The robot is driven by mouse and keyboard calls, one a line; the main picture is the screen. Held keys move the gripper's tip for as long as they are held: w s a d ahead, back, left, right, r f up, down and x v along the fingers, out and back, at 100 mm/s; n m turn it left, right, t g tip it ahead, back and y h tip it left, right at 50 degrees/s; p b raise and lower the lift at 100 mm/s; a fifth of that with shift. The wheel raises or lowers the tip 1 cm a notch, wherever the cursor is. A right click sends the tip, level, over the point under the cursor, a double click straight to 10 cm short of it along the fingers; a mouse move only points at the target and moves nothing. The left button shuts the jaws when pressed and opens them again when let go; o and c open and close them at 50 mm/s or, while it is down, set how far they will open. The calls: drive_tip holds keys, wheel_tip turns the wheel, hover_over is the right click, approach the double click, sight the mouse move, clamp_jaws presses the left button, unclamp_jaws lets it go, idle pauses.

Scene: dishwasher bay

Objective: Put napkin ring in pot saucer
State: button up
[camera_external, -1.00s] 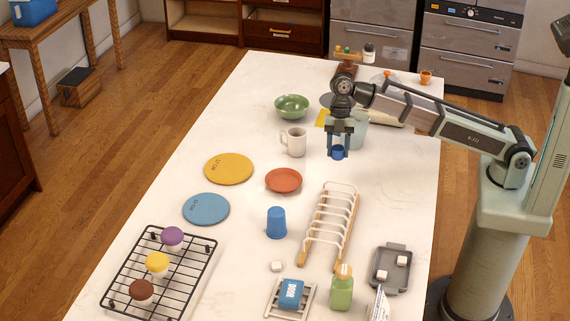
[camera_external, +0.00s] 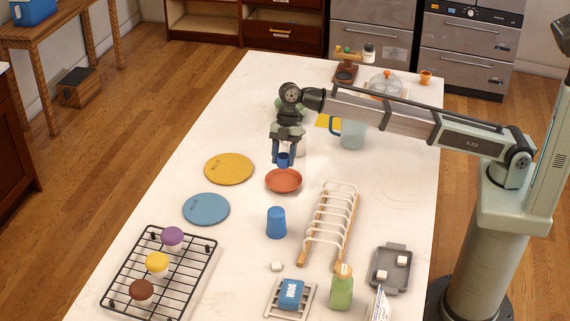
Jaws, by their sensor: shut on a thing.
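The napkin ring (camera_external: 283,159) is a small dark blue ring. My gripper (camera_external: 282,157) is shut on it and points down. The pot saucer (camera_external: 283,181) is a shallow terracotta dish on the white table. In the picture the ring shows just above the saucer's far rim. I cannot tell the exact height of the ring over it. My gripper hides most of the white mug (camera_external: 300,146) and the green bowl behind it.
A yellow disc (camera_external: 229,169) and a blue disc (camera_external: 206,209) lie left of the saucer. A blue cup (camera_external: 276,222) stands in front, and a white rack (camera_external: 332,225) stands front right. A glass pitcher (camera_external: 353,134) is behind right.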

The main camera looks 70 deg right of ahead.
sight(282, 185)
drive_tip(key=shift+f, duration=3.65)
drive_tip(key=shift+f, duration=0.15)
drive_tip(key=o, duration=1)
drive_tip(key=shift+o, duration=0.2)
drive_tip(key=v, duration=1.2)
